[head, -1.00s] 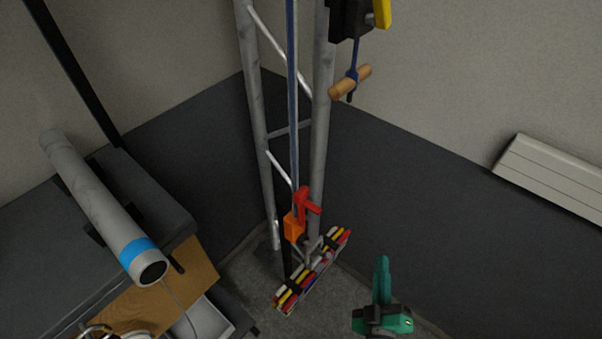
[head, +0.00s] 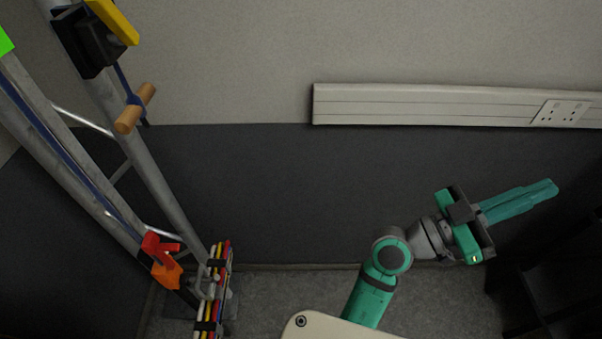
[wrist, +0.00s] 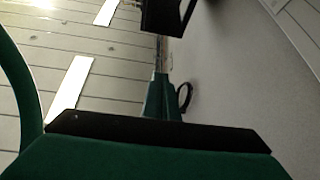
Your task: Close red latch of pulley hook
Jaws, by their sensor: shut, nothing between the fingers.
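The red latch (head: 158,247) sits on an orange pulley hook body (head: 167,271) low on the metal truss (head: 143,160), at the lower left of the head view. The latch's red arm sticks out to the right; I cannot tell if it is open or closed. A blue rope (head: 62,146) runs along the truss down to it. My gripper (head: 549,189) is at the right of the head view, far from the hook, with its green fingers together and empty. The fingers also show in the wrist view (wrist: 163,97). The hook is not in the wrist view.
Several coloured bundled cables (head: 213,290) stand by the truss foot. A wooden handle (head: 135,108) hangs on a cord above. A wall trunking (head: 430,106) with sockets runs along the wall. Dark furniture (head: 550,280) stands at the lower right. Space between truss and arm looks clear.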

